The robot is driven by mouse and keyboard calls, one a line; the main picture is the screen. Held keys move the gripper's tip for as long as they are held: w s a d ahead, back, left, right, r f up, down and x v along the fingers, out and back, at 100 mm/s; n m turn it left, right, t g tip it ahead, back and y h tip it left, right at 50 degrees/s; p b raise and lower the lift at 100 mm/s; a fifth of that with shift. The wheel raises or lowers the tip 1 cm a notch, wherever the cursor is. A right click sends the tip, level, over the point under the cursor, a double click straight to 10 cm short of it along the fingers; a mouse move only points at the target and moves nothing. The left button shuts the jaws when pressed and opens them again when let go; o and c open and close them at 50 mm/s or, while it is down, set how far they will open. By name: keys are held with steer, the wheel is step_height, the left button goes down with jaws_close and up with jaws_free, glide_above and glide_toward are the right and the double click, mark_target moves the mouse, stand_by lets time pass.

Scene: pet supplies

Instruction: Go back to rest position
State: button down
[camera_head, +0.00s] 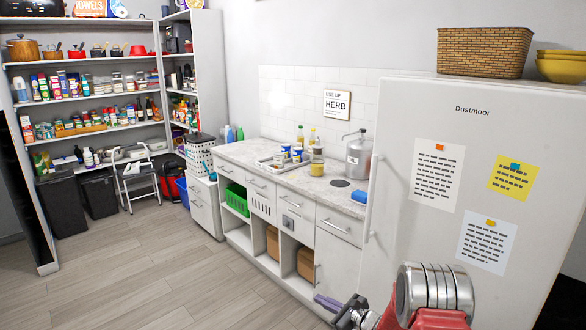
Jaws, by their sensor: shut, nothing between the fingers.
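My gripper (327,303) shows at the bottom edge of the picture, right of centre. Its dark purple-grey fingers point left and are shut with nothing between them. It is in front of the lower cabinets, below the counter's level in the picture. My red and silver arm is behind it to the right, in front of the fridge. The lower part of the arm is cut off by the frame.
A white fridge (400,255) with pinned notes stands close on the right. A counter (237,154) with jars, bottles and a metal canister (358,158) runs along the wall. Stocked shelves (85,98), dark bins and a step stool (137,178) stand at back left. The wooden floor (150,275) is clear.

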steer(key=s+a+r+n+g, duration=0.25)
steer(key=s+n, duration=0.25)
steer(key=s, duration=0.3)
steer(key=s+a+r+n+g+h, duration=0.1)
steer(key=s+r+n+g, duration=0.3)
steer(key=s, duration=0.4)
steer(key=s+a+r+n+g, duration=0.25)
steer(key=s+r+n, duration=0.2)
steer(key=s, duration=0.25)
steer(key=s+d+r+n+t+h, duration=0.1)
steer(key=s+d+r+n+h, duration=0.3)
steer(key=s+r, duration=0.5)
steer(key=s+d+r+n+t+h, duration=0.2)
steer(key=s+d+r+n+h, duration=0.3)
steer(key=s+r, duration=0.5)
steer(key=shift+s+d+n, duration=1.2)
steer(key=shift+s+n, duration=0.15)
steer(key=shift+s, duration=0.85)
